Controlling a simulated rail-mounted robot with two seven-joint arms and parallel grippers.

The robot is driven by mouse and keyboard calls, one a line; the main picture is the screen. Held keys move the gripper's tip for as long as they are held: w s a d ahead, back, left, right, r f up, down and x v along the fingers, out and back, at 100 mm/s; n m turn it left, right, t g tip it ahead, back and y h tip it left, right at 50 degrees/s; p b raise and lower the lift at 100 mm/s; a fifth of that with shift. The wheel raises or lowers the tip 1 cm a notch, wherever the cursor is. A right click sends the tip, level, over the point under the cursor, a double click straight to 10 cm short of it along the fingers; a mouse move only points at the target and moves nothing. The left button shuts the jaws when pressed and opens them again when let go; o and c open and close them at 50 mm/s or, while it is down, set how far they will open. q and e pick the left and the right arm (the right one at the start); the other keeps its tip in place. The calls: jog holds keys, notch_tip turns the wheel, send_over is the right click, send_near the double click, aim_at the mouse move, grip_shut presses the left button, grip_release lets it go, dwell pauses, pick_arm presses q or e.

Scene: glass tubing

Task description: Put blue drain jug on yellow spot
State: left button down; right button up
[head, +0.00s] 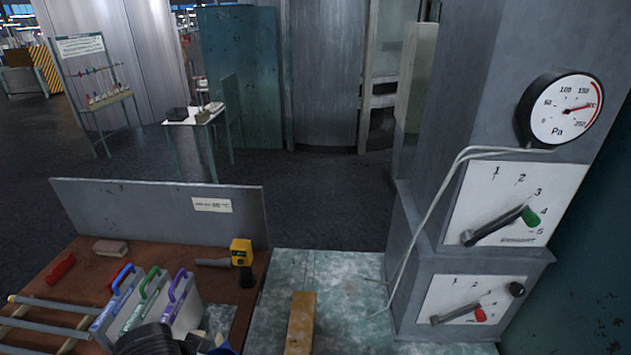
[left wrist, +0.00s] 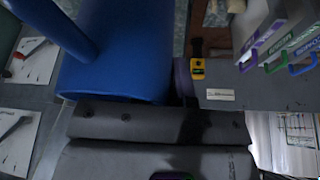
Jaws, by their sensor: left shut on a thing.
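The blue drain jug (left wrist: 118,62) fills the upper left of the left wrist view, close to the camera. A blue bar, maybe its handle, runs up to the left from it. My left gripper (left wrist: 158,122) is shut on the jug, with its grey fingers across the lower middle of that view. In the head view my dark left arm is at the bottom edge. Only a small blue patch (head: 224,348) beside it shows there, probably part of the jug. The yellow spot is not visible in either view. My right gripper is not in view.
A tan block (head: 300,322) lies on the pale tiled surface (head: 345,280). A grey column with levers and a gauge (head: 563,108) stands at right.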

pick_arm(q)
notch_tip(320, 180, up, 9)
jog(key=s+m+p, duration=0.1)
jog(key=p, duration=0.9)
jog(key=shift+r+m+h, duration=0.15)
jog(key=shift+m+h, duration=0.15)
jog(key=shift+m, duration=0.1)
